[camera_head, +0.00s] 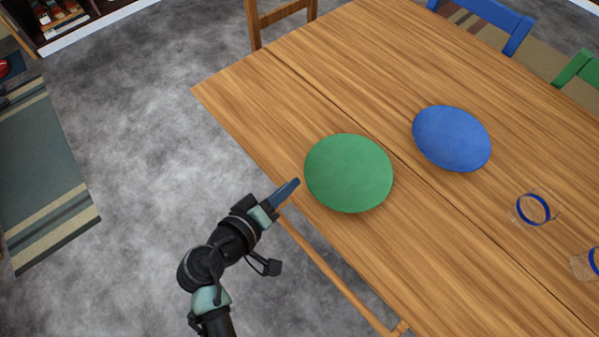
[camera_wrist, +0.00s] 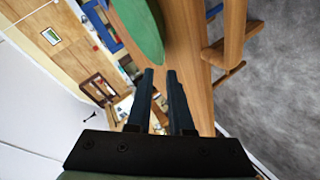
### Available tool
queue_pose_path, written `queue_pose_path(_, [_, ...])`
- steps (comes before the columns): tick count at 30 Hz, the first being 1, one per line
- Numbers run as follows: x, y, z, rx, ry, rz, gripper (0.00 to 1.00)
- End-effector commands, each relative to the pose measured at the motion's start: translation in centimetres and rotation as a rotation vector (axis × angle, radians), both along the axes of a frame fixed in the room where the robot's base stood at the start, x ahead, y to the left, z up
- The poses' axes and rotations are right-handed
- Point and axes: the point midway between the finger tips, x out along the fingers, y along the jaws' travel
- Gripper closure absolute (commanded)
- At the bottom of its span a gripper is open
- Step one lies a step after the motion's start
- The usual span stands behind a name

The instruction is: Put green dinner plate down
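The green dinner plate (camera_head: 348,173) lies on the wooden table (camera_head: 290,110) near its left edge. My gripper (camera_head: 292,188) is just left of the plate at the table's edge, with a small gap between the fingertips and the rim. In the wrist view, the two dark fingers (camera_wrist: 160,72) are a little apart with nothing between them, so my gripper is open and empty. Part of the green plate (camera_wrist: 139,30) shows beyond the fingertips in that view.
A blue plate (camera_head: 451,138) lies to the right of the green one. Two clear glasses with blue bands stand at the right, one here (camera_head: 533,209). Wooden (camera_head: 284,14), blue (camera_head: 490,14) and green (camera_head: 580,68) chairs surround the table. Grey floor is open at left.

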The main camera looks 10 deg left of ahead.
Motion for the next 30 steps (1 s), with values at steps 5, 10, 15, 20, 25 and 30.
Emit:
queue_pose_path(5, [-2.3,0.9,1.1,0.001,0.001,0.002,0.8])
queue_pose_path(10, [-3.2,1.2,1.6,0.002,-0.001,-0.001,0.8])
queue_pose_path(15, [-3.2,1.2,1.6,0.001,0.0,0.0,0.8])
queue_pose_path(20, [-1.5,1.3,3.4,0.062,-0.032,-0.008,0.8])
queue_pose_path(25, [5.5,1.2,13.8,0.342,-0.219,0.005,0.8])
queue_pose_path(30, [9.8,-1.6,30.4,0.627,-0.548,0.102,0.8])
